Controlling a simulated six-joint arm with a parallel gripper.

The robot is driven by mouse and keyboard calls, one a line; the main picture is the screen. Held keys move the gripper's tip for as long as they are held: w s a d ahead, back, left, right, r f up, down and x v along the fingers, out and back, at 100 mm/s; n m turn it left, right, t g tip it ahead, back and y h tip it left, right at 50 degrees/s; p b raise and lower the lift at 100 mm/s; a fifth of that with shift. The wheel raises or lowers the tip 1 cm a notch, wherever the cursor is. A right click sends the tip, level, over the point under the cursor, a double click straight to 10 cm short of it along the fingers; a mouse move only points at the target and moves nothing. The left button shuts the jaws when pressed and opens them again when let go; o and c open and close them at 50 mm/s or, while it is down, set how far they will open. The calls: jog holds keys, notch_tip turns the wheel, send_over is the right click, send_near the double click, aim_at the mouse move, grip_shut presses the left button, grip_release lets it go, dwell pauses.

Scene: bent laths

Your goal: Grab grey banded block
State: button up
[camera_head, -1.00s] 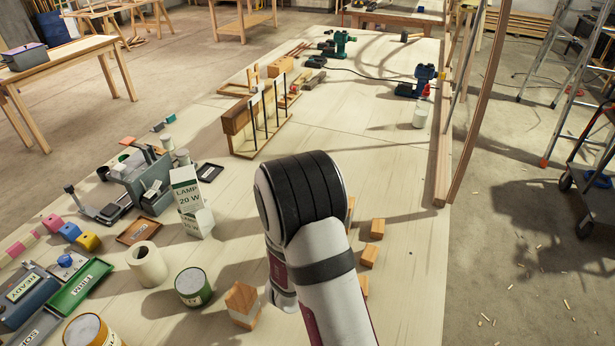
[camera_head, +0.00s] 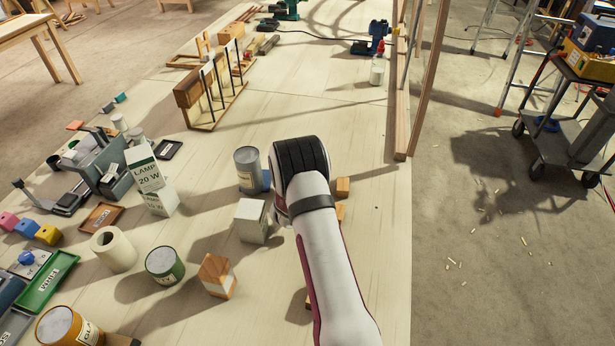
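A wooden block with a pale grey band (camera_head: 217,275) stands on the bench left of my arm, in the lower middle of the head view. It is clear of my arm. My arm reaches up the picture to a black-ringed joint, and my gripper is hidden behind it. I cannot see its fingers or whether they hold anything.
A pale grey box-shaped block (camera_head: 251,220) and a grey can (camera_head: 247,168) stand just left of my arm. A green-banded can (camera_head: 165,265) is left of the banded block. Small wooden blocks (camera_head: 342,187) lie partly behind my arm. The right bench strip is clear.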

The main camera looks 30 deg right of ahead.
grip_shut()
dwell(0.4)
